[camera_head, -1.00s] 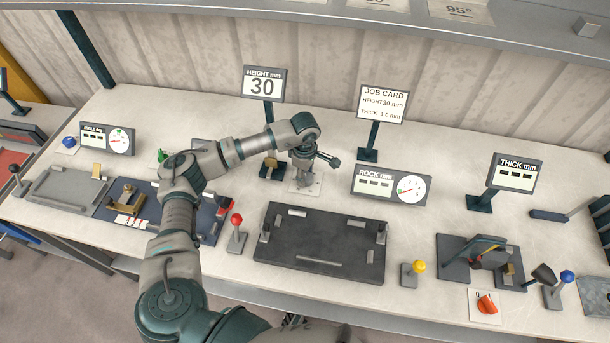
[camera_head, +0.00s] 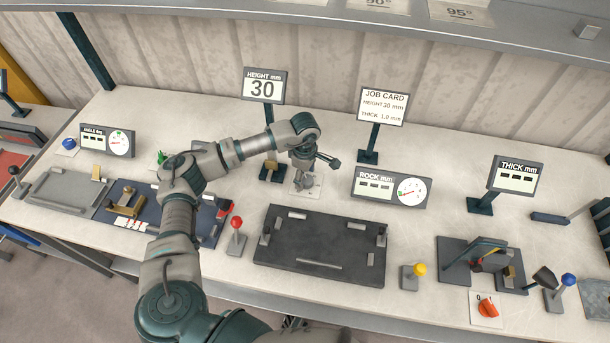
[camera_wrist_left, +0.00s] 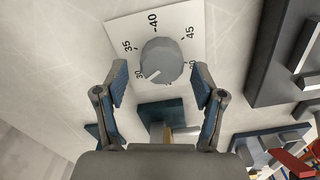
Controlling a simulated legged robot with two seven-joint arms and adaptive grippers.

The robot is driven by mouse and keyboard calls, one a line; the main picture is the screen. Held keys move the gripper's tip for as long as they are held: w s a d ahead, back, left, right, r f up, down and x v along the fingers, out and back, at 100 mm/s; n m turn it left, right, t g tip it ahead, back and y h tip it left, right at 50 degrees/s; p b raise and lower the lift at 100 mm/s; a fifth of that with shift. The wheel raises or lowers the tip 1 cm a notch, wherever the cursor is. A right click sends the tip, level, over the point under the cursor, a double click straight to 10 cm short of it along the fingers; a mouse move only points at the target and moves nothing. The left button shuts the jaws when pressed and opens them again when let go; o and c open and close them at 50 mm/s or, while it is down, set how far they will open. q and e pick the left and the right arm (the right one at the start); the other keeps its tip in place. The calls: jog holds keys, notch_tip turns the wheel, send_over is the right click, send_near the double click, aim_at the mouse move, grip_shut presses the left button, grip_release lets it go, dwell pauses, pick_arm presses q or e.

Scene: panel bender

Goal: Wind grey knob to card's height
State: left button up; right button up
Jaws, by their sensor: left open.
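The grey knob (camera_wrist_left: 161,60) sits on a white dial plate (camera_wrist_left: 188,20) on the bench. Its pale pointer mark is at 30. My left gripper (camera_wrist_left: 160,77) is open, its fingers on either side of the knob in the wrist view and apart from it. In the head view this gripper (camera_head: 304,160) hangs just above the dial plate (camera_head: 306,187) and partly hides the knob. The height display (camera_head: 263,87) reads 30. The job card (camera_head: 384,106) reads height 30 mm and thick 1.0 mm. My right gripper is not in view.
A rocking gauge (camera_head: 391,187) stands right of the knob. A dark plate (camera_head: 320,248) with a red-knobbed lever (camera_head: 236,222) beside it lies in front. A post base (camera_head: 273,170) stands close left of the dial. Bench surface behind the dark plate is partly clear.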

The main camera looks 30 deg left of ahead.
aim_at(305, 178)
pick_arm(q)
notch_tip(305, 178, up, 11)
jog(key=shift+r, duration=0.2)
jog(key=shift+f, duration=0.1)
dwell(0.5)
